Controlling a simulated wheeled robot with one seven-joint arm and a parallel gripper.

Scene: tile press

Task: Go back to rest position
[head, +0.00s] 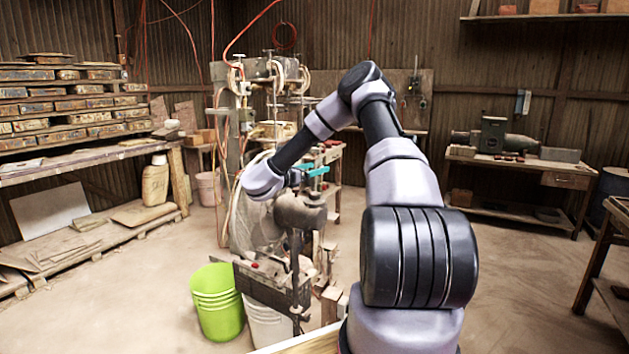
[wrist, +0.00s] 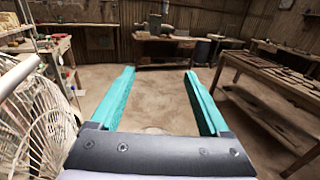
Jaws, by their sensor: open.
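My gripper (wrist: 160,90) shows in the wrist view with its two teal fingers spread wide apart and nothing between them. Beyond the fingers is open floor. In the head view my arm reaches forward and bends down to the left, and a bit of a teal finger (head: 317,171) shows by the tile press (head: 247,130). The press stands at the centre, dusty, with hoses hanging over it. My arm hides part of it.
A green bucket (head: 217,303) stands left of the press's lower part. Shelves of tiles (head: 70,110) line the left wall. A workbench (head: 520,169) stands at the back right. In the wrist view a white fan (wrist: 35,125) is close at left, and a table (wrist: 270,85) stands at right.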

